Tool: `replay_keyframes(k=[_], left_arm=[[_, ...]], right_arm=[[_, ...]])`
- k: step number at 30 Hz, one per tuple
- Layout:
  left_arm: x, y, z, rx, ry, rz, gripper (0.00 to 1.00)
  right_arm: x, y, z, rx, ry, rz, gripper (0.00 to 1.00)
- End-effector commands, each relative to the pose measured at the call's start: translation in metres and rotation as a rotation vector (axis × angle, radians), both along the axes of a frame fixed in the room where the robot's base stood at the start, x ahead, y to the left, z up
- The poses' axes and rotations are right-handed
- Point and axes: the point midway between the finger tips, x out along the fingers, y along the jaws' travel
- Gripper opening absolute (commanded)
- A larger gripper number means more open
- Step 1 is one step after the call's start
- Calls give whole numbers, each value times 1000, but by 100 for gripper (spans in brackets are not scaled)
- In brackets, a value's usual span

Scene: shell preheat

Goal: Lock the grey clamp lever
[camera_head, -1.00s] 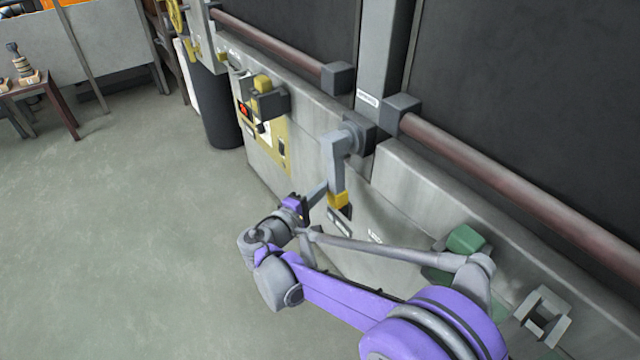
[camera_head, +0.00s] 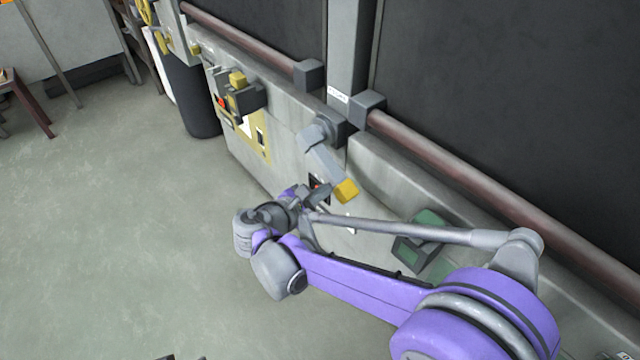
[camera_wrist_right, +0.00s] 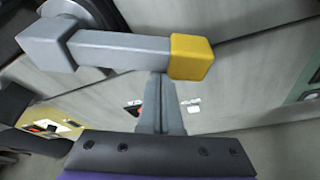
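The grey clamp lever (camera_head: 322,158) hangs from a round pivot on the grey machine wall, with a yellow block at its lower end. It slants down to the right. In the right wrist view the lever (camera_wrist_right: 120,51) crosses the upper part, its yellow end to the right. My right gripper (camera_head: 324,192) is beside the lever near the yellow end. Its fingers (camera_wrist_right: 160,103) look pressed together with nothing between them, and their tips meet the lever's edge; contact is not certain. Small dark pieces at the bottom edge of the head view may be my left gripper.
A yellow-trimmed panel (camera_head: 250,140) with a red button and a yellow-topped switch sits left of the lever. A green box (camera_head: 412,250) is low on the right, partly behind my right arm. A dark bin (camera_head: 197,100) stands further back. Floor at left is clear.

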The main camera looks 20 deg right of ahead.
Motion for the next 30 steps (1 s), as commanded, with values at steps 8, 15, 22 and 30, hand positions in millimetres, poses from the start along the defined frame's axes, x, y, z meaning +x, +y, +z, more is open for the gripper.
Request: replay_keyframes(k=[8,15,22,30], left_arm=[[1,0,22,0,-7,0,65],[2,0,33,0,-10,0,65],[3,0,38,0,-12,0,65],[3,0,40,0,-13,0,65]], right_arm=[[-15,-6,30,-87,230,-2,0],[-21,-8,47,-142,384,-2,0],[-23,-9,57,-141,381,-1,0],[-23,-9,61,-144,379,-1,0]])
